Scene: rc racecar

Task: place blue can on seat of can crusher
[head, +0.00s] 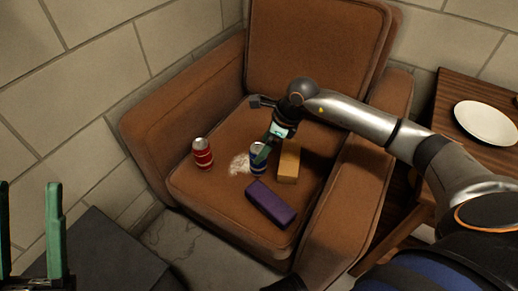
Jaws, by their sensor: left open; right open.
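The blue can (256,168) stands upright on the seat of a brown leather armchair (215,205). My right gripper (263,154) reaches down to the can from above and behind. It is open, with a green finger in front of the can's upper part; its other finger is hard to make out, and I cannot tell whether it touches the can. My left gripper (30,232) is open and empty at the lower left edge, its green fingers pointing up, far from the can. I cannot make out a can crusher in this view.
A red can (202,153) stands left on the seat. A tan block (289,162) is close right of the blue can, and a purple block (270,204) lies in front. A pale patch (239,164) marks the seat. A wooden table (460,95) with a white plate (487,122) is right.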

